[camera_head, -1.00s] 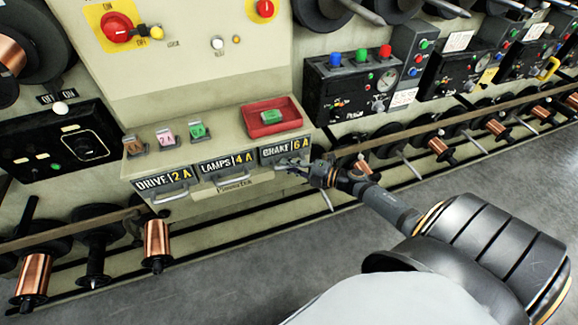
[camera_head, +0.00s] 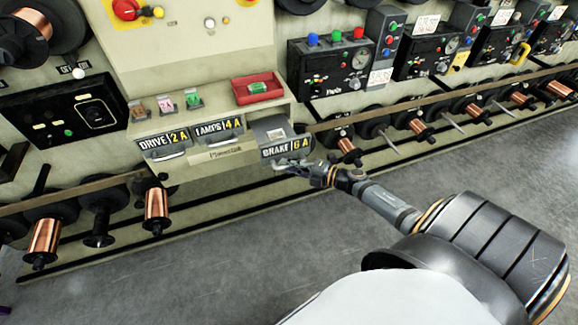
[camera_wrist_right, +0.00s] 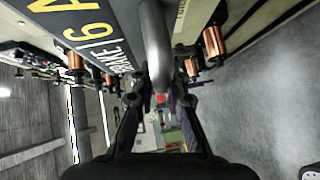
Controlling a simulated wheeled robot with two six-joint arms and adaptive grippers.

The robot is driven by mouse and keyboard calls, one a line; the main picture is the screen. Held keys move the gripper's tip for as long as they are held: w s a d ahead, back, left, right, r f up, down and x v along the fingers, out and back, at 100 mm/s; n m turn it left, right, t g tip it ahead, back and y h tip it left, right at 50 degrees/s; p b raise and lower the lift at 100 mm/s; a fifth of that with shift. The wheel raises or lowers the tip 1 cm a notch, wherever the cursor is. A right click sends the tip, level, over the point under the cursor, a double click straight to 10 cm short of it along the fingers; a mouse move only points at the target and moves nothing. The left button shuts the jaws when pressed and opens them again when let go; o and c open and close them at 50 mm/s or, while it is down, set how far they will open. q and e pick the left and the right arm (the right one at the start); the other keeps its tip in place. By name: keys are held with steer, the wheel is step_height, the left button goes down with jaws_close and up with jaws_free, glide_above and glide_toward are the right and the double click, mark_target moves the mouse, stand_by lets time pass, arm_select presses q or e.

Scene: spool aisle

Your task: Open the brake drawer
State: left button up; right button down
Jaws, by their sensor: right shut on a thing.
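The brake drawer (camera_head: 272,152), labelled "BRAKE 6 A", stands pulled out from the cream cabinet in the head view, and its open top shows a pale inside. Its metal handle (camera_wrist_right: 156,45) runs between the fingers of my right gripper in the right wrist view. My right gripper (camera_head: 312,172) is shut on this handle at the drawer's front. The drawer's label (camera_wrist_right: 95,35) shows close up in the right wrist view. My left gripper is not in view.
The drive drawer (camera_head: 163,146) and lamps drawer (camera_head: 217,131) sit shut to the left. A red tray (camera_head: 241,94) with a green fuse-like piece and several small coloured pieces stand on the ledge above. Copper spools (camera_head: 157,208) line the lower rail. The grey floor (camera_head: 240,250) in front is clear.

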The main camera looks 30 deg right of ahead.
steer(key=shift+w, duration=0.15)
steer(key=c, duration=1.8)
jaws_free()
steer(key=shift+d, duration=0.1)
steer(key=o, duration=0.5)
steer(key=shift+c, duration=0.2)
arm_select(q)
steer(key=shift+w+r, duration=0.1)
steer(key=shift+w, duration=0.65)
arm_select(e)
steer(key=v, duration=1.2)
